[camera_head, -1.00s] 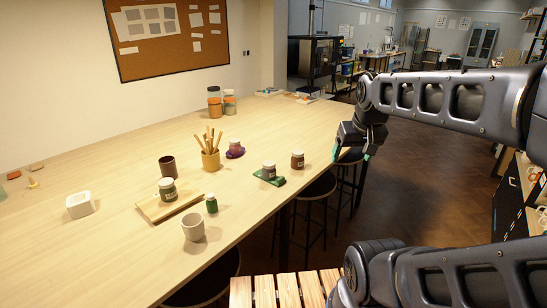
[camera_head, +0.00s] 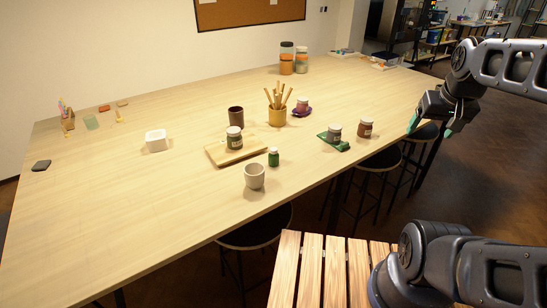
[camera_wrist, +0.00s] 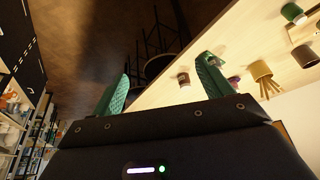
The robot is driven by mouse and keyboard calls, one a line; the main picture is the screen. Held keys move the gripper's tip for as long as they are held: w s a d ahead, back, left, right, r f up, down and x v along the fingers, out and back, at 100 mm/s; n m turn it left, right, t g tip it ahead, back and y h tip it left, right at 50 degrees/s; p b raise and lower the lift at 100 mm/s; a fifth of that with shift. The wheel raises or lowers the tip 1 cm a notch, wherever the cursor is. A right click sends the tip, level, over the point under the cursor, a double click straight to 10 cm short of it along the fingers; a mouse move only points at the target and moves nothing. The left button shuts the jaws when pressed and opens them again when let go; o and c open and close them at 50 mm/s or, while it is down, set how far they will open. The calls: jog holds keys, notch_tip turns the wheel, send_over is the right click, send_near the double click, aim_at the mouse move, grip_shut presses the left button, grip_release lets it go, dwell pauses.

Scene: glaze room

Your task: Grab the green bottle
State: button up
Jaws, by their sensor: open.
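A larger jar (camera_head: 234,138) with green contents stands on the board. My gripper (camera_head: 431,127) is open, beyond the table's right edge, well to the right of the bottle and apart from it. Its two green fingers show in the wrist view with nothing between them (camera_wrist: 163,86).
A dark brown cup (camera_head: 236,115), a holder with wooden tools (camera_head: 277,116), a jar on a green cloth (camera_head: 334,132) and a brown jar (camera_head: 365,127) stand near the bottle. A white dish (camera_head: 156,140) is left. Stools (camera_head: 378,160) stand along the near edge. The table's left part is mostly clear.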

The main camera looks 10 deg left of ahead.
jog(key=shift+c, duration=0.5)
jog(key=shift+c, duration=1.3)
